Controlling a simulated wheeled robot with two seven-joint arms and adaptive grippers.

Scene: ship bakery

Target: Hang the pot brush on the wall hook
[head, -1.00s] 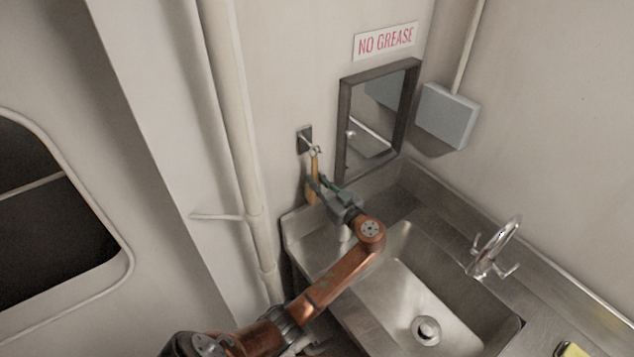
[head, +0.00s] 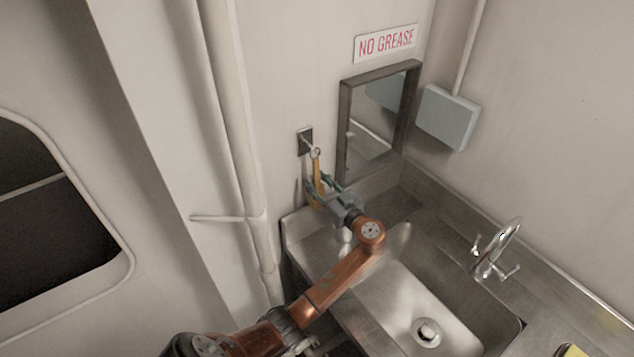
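The pot brush (head: 317,173) has a thin yellow handle and a ring at its top. It hangs down nearly upright in front of the wall. The wall hook (head: 308,143) is a prong on a small dark plate. The brush's ring is at the prong's tip; whether it is around the prong is too small to tell. My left gripper (head: 317,184) is at the handle below the hook, its fingers apart on either side of it. The brush's lower end is partly hidden by the gripper. My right gripper is not in view.
A framed mirror (head: 344,128) is on the wall right of the hook, and a vertical pipe (head: 229,110) runs to its left. A steel sink (head: 391,297) with a tap (head: 497,250) lies below. A grey box (head: 447,116) is on the right wall.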

